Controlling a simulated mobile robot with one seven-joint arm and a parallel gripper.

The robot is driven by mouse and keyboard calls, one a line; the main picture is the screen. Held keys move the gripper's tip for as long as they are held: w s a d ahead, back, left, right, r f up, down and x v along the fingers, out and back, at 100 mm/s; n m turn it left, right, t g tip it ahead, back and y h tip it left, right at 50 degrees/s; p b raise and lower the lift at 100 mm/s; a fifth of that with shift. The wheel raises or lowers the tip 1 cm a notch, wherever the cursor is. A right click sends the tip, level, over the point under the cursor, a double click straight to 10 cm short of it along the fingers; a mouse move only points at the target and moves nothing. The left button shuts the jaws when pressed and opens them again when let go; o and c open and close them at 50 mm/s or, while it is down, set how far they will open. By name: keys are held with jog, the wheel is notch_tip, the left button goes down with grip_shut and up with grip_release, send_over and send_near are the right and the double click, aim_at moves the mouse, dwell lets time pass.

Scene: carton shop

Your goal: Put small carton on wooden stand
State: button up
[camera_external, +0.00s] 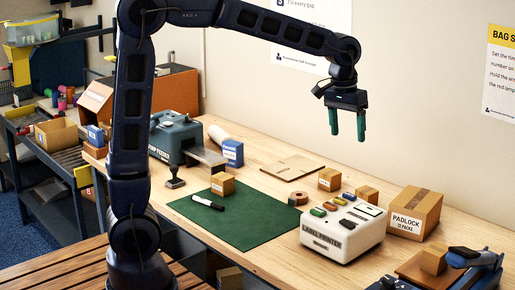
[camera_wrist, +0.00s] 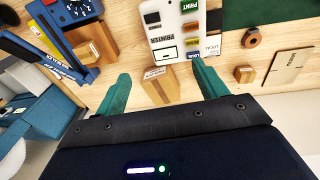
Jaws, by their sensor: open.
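Several small brown cartons stand on the bench: one on the green mat (camera_external: 223,184), one behind the label printer (camera_external: 329,179), and another close to the printer's right rear (camera_external: 367,194). In the wrist view, a carton (camera_wrist: 160,86) lies below and between my fingers, and another carton (camera_wrist: 244,74) stands to its right. A brown wooden board, possibly the stand (camera_external: 408,268), lies at the front right, with a small brown block or carton (camera_external: 433,260) on it. My gripper (camera_external: 347,124) is open and empty, high above the bench's back part.
The white label printer (camera_external: 342,232) stands in the middle right. A larger padlock carton (camera_external: 414,212) is to its right. A blue-and-black device (camera_external: 474,259) is at the right edge. A tape roll (camera_external: 298,198) and flat cardboard (camera_external: 293,167) lie behind the green mat (camera_external: 235,222).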

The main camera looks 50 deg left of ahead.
jog(key=s+a+t, duration=0.3)
jog(key=s+a, duration=1.5)
jog(key=a, duration=0.2)
jog(key=s+a+f+y, duration=0.1)
jog(key=s+a+f, duration=0.2)
jog(key=s+a, duration=0.2)
jog(key=s, duration=0.3)
jog(key=shift+s+f+t, duration=0.25)
jog(key=shift+s+t, duration=0.05)
jog(key=shift+s, duration=0.05)
